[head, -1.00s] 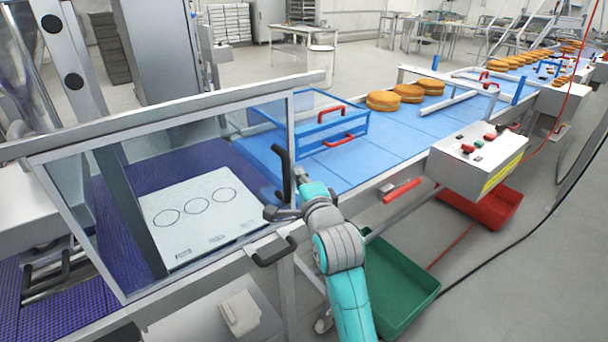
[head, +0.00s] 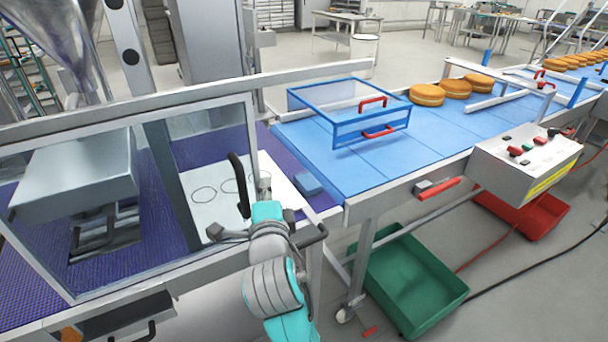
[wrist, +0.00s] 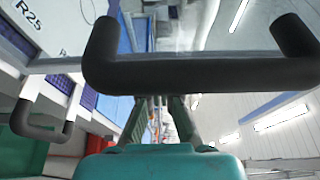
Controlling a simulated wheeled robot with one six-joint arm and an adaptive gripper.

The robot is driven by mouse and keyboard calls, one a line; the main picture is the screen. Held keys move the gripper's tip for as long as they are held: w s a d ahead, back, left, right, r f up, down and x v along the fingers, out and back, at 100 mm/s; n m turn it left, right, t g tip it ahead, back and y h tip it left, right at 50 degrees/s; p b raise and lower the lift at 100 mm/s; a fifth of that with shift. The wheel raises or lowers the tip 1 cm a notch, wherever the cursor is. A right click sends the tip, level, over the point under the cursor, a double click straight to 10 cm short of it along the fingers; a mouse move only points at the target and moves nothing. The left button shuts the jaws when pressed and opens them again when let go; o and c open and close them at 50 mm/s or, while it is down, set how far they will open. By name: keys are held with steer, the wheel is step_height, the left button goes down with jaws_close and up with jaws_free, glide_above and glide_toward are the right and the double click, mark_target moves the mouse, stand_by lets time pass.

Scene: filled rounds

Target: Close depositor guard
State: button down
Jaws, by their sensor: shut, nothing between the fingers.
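The depositor guard is a clear panel in a metal frame (head: 252,150), at the left in the head view, in front of the metal hopper (head: 70,60). Its black upright handle (head: 240,185) is on the panel's right edge. In the wrist view the handle (wrist: 205,76) crosses close in front of the camera and hides part of the fingers. My gripper (head: 263,185) is shut and empty, just right of the handle; whether it touches is unclear. Its fingers (wrist: 160,112) also show in the wrist view. A white board with circles (head: 215,190) lies partly behind the panel.
Another black handle (head: 310,236) juts from the lower frame by my wrist. A blue clear-sided cover (head: 345,140) stands on the blue belt (head: 370,165). Filled rounds (head: 428,95) lie beyond it. A green bin (head: 420,285) and a red bin (head: 525,212) are below.

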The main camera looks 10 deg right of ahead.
mark_target(170, 213)
steer(key=s+a, duration=0.2)
steer(key=a, duration=0.4)
steer(key=s+a, duration=0.2)
steer(key=a, duration=0.4)
steer(key=s+a, duration=0.1)
steer(key=a, duration=0.5)
steer(key=shift+s, duration=0.4)
